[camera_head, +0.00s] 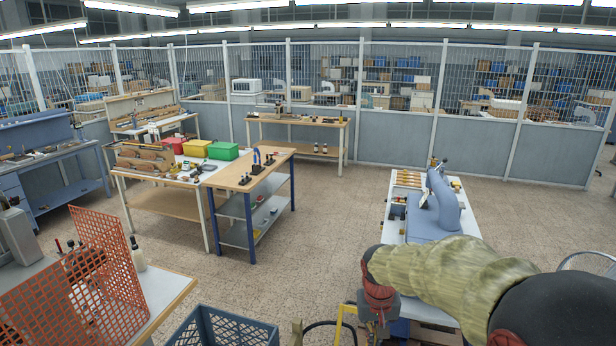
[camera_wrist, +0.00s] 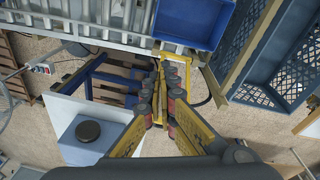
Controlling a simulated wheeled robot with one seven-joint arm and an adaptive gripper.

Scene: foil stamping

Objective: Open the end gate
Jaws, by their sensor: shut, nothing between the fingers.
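A yellow bar frame (camera_wrist: 208,82), which looks like the end gate, stands at the end of a grey metal rack (camera_wrist: 105,14) in the wrist view. Part of a yellow frame (camera_head: 340,322) also shows at the bottom of the head view. My gripper (camera_wrist: 167,72) has its fingers together and empty, with the tips close beside the yellow frame. I cannot tell whether they touch it. In the head view my sleeved arm reaches in from the right, and my gripper (camera_head: 377,312) points down at the bottom; its tips are hard to make out.
A blue bin (camera_wrist: 195,22) sits on the rack. A blue crate (camera_wrist: 275,50) stands at the right, also in the head view (camera_head: 222,330). A white table (camera_head: 395,228) with a blue machine (camera_head: 432,212) is beside my arm. An orange mesh guard (camera_head: 75,285) stands left. The middle floor is clear.

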